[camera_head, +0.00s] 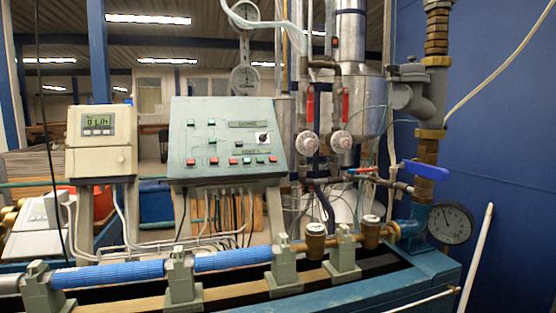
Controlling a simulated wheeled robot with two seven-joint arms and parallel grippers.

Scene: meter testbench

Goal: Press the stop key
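The grey-green control panel (222,133) stands at the middle of the view with a sloped front. It bears several small keys in rows. Another red key (273,159) sits at the lower right. A dark knob (263,138) is above it on the right side. The lettering is too small to read, so I cannot tell which key is the stop key. Neither of my grippers shows in this view.
A beige display unit (101,135) stands left of the panel. A blue pipe run (108,274) on grey clamps crosses in front, below the panel. Red-handled valves (309,105) and a blue lever (425,170) stand to the right. A dial gauge (450,223) is at the far right.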

